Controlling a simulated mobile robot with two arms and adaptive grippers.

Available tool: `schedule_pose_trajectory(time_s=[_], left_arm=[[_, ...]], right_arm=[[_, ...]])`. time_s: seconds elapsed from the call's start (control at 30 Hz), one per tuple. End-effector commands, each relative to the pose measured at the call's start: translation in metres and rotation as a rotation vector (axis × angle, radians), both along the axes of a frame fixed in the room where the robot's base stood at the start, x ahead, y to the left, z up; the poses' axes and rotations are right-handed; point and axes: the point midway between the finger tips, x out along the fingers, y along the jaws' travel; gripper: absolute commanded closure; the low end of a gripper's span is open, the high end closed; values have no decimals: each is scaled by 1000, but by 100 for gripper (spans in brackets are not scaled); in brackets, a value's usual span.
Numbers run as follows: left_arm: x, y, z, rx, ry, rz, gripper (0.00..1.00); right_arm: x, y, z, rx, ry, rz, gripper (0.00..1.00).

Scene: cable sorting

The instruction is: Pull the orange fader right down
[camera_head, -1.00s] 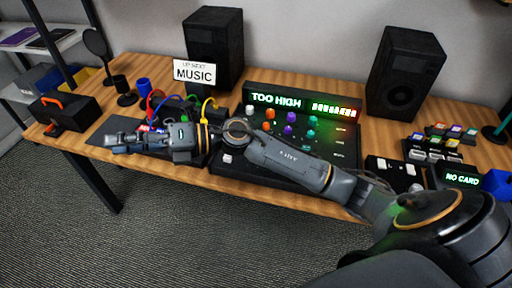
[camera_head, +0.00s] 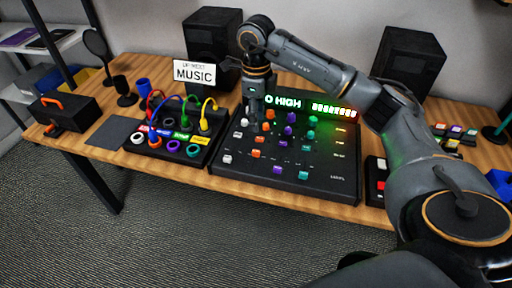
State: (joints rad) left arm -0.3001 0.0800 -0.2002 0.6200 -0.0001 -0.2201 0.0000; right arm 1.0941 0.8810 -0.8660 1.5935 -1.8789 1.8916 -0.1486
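A black mixer panel (camera_head: 318,184) with coloured caps in columns stands on the wooden table. Orange caps run down its left part, with the top orange cap (camera_head: 270,114) near the upper edge and a lower orange cap (camera_head: 256,154) below; I cannot tell which is the fader. My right gripper (camera_head: 257,122) points down at the panel's upper left, close beside the top orange cap. Its fingers are small and dark, so I cannot tell whether they are open or touching a cap. A green display (camera_head: 290,103) reads "HIGH", its left part hidden by my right arm. My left gripper is not in view.
A patch box (camera_head: 168,150) with coloured cables stands left of the panel. Two black speakers (camera_head: 213,30) (camera_head: 408,68) and a "MUSIC" sign (camera_head: 194,72) stand behind. A switch box (camera_head: 376,170) and several coloured blocks (camera_head: 446,138) are at right.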

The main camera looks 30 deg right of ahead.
Motion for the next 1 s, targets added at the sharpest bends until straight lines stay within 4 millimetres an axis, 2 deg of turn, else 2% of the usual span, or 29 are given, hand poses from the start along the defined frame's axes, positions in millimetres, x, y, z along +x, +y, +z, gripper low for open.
schedule_pose_trajectory(time_s=[0.3, 0.5, 0.7, 1.0], left_arm=[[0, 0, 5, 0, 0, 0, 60], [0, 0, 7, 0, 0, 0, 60], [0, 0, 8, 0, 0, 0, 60], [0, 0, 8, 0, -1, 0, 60]], right_arm=[[-2, 1, -68, 3, 5, 1, 62], [-1, 1, -103, 5, 3, 2, 62], [-1, 1, -119, 4, 2, 2, 62], [-1, 1, -122, 4, 0, 2, 62]])
